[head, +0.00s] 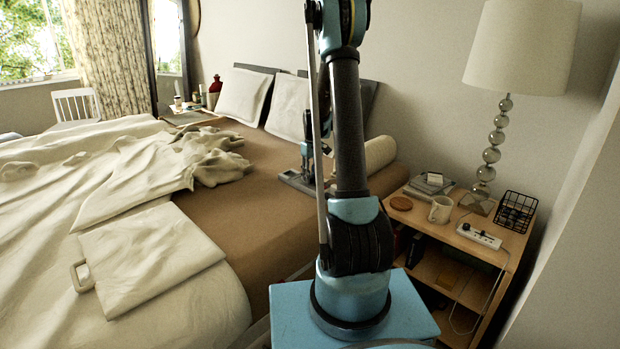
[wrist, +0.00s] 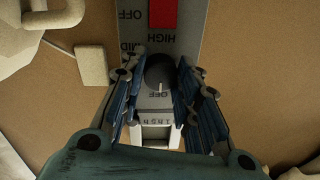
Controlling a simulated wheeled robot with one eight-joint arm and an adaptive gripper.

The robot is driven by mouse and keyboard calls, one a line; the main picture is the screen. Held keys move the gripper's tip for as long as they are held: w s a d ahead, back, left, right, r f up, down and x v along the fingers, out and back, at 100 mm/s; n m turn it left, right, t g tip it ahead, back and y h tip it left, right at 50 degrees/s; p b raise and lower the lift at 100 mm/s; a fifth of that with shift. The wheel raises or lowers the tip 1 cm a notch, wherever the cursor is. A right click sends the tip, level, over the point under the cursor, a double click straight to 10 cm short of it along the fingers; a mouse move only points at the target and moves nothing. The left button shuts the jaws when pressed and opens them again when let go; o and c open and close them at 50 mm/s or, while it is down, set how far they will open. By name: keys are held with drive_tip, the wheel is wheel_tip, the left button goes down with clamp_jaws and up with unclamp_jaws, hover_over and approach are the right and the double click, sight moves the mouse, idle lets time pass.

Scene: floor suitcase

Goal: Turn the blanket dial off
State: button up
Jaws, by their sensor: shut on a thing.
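The blanket dial (wrist: 159,72) is a round black knob on a grey control panel (wrist: 187,45), seen close up in the wrist view. A short white mark on the knob points toward the bottom of the picture, where OFF is printed. OFF, HIGH and MID also show upside down higher on the panel. My gripper (wrist: 160,88) has its two blue fingers on either side of the knob and is shut on it. In the head view my gripper (head: 308,158) is low over the brown part of the bed, with the panel (head: 297,181) small and partly hidden there.
A red part (wrist: 163,14) sits on the panel above the knob. A beige block (wrist: 92,65) lies left of it. The nightstand (head: 450,238) at right holds a mug (head: 440,210), lamp (head: 490,155), power strip (head: 479,236) and wire basket (head: 515,211).

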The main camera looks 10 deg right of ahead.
drive_tip(key=o, duration=0.8)
drive_tip(key=shift+r, duration=0.15)
wheel_tip(320, 180, up, 12)
drive_tip(key=shift+w+d+f, duration=0.2)
drive_tip(key=shift+d, duration=0.15)
